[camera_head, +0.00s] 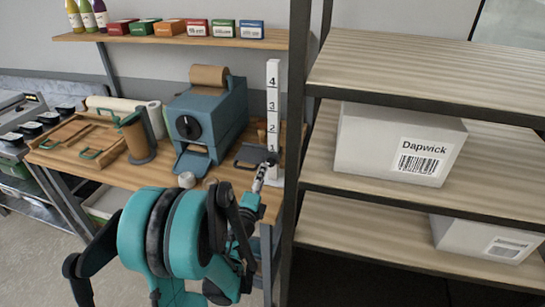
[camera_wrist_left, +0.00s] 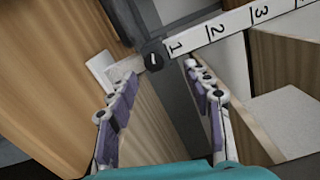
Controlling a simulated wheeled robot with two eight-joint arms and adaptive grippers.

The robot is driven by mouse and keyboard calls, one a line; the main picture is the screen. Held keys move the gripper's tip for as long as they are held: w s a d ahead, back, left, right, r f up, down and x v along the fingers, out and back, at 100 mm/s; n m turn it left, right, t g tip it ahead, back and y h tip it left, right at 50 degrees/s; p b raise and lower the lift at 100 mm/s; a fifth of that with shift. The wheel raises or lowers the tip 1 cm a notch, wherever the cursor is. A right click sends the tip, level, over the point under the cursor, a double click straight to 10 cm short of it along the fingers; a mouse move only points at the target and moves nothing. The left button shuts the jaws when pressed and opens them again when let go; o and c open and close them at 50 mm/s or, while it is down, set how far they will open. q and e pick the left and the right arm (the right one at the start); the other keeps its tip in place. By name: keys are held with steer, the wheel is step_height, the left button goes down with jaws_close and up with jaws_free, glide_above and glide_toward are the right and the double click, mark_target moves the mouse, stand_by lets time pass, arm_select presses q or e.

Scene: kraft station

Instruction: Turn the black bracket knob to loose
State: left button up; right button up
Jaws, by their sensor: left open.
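The black bracket knob (camera_wrist_left: 153,58) is a small dark round knob with a white mark, at the low end of the white numbered scale (camera_wrist_left: 215,32), beside the 1. In the head view the scale (camera_head: 273,100) stands upright at the right end of the bench, with the dark bracket (camera_head: 250,155) at its foot; the knob is hard to make out there behind my fingers. My left gripper (camera_wrist_left: 160,72) is open and empty. Its fingertips are spread to either side of the knob, slightly short of it in the picture. My right gripper is not in view.
A blue dispenser (camera_head: 207,120) with a kraft paper roll stands left of the scale on the wooden bench (camera_head: 165,172). A shelf rack (camera_head: 400,70) with white boxes (camera_head: 395,140) stands close on the right. Its dark upright is near my left gripper.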

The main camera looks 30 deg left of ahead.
mark_target(270, 164)
arm_select(q)
steer(key=shift+m+h, duration=0.5)
steer(key=shift+m, duration=0.4)
steer(key=x, duration=0.2)
steer(key=f+x, duration=0.1)
steer(key=x, duration=0.5)
steer(key=shift+w+f, duration=0.15)
steer(key=shift+w, duration=0.05)
steer(key=c, duration=1.2)
